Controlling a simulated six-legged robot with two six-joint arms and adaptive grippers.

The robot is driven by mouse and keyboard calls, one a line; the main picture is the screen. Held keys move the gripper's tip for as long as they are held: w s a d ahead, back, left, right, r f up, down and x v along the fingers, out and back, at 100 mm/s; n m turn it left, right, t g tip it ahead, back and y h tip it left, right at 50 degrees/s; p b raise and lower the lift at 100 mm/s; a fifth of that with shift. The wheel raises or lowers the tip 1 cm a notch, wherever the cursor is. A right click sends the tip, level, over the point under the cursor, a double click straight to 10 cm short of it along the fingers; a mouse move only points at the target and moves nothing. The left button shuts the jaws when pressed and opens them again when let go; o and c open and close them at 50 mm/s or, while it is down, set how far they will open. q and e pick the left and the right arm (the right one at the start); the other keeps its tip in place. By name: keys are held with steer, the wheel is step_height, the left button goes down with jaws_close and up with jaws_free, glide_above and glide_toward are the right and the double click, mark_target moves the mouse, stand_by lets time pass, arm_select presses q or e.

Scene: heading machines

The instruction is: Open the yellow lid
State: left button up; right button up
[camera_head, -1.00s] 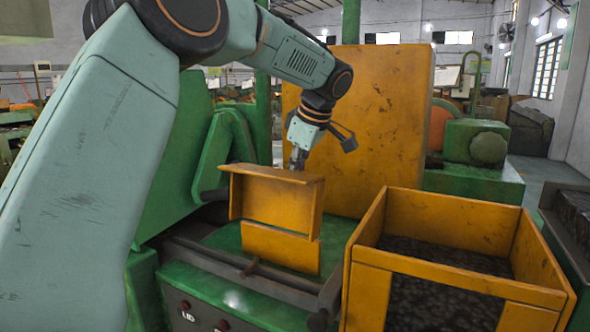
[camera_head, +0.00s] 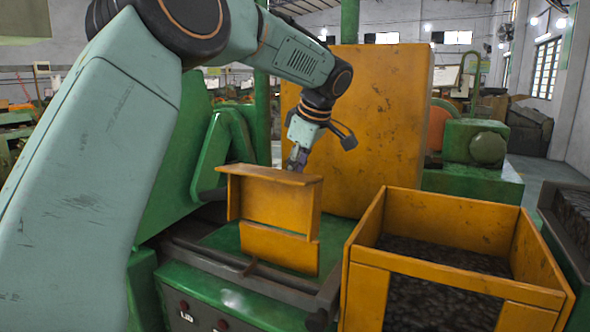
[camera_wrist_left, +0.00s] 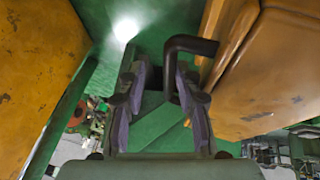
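A yellow lid-like cover (camera_head: 275,205) with a projecting top edge stands on the green machine. A larger scuffed yellow panel (camera_head: 365,125) stands upright behind it. My left gripper (camera_head: 297,162) is just behind the cover's top edge, its tips partly hidden there. In the left wrist view, my left gripper (camera_wrist_left: 157,68) is open with its fingers apart. A dark bent bar handle (camera_wrist_left: 188,45) beside a yellow part (camera_wrist_left: 265,75) reaches between the fingers, nearer the right one. I cannot tell whether they touch. My right gripper is not in view.
A yellow open-topped bin (camera_head: 445,222) with dark contents stands at the right front. A dark rail (camera_head: 235,262) crosses the green machine base (camera_head: 235,305) in front of the cover. Green machinery stands at the left and right.

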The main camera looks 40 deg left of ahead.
arm_select(q)
steer(key=shift+s+f, duration=0.25)
steer(key=shift+f, duration=0.25)
steer(key=shift+w+r, duration=0.1)
steer(key=shift+r, duration=0.15)
steer(key=w+v, duration=0.1)
steer(key=v, duration=1)
steer(key=shift+s+r, duration=0.3)
steer(key=shift+r, duration=0.1)
steer(key=shift+s, duration=0.1)
steer(key=shift+s+d+r, duration=0.15)
steer(key=shift+s+d, duration=0.05)
steer(key=shift+d, duration=0.05)
